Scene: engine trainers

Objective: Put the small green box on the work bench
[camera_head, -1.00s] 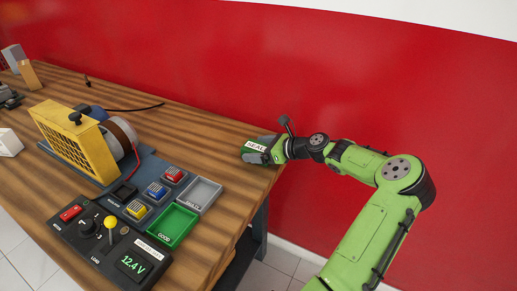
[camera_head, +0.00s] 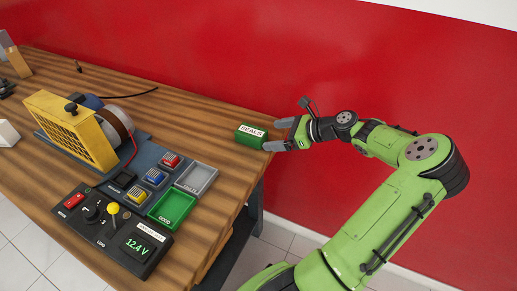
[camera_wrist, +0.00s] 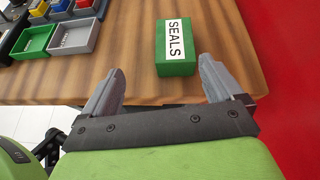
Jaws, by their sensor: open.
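The small green box (camera_head: 250,136) with a white "SEALS" label rests on the work bench (camera_head: 215,118) near its right edge. In the wrist view the green box (camera_wrist: 176,48) sits on the wood beyond my fingertips, between their lines. My gripper (camera_head: 279,134) is to the right of the box, at the bench's edge, open and empty. In the wrist view its two grey fingers (camera_wrist: 161,78) stand wide apart with a gap to the box.
A green tray (camera_head: 151,212) and a grey tray (camera_head: 211,179) lie nearer the front, beside several small coloured blocks. A control box (camera_head: 100,238) and a yellow machine (camera_head: 62,132) stand to the left. Bare wood surrounds the box. A red wall is behind.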

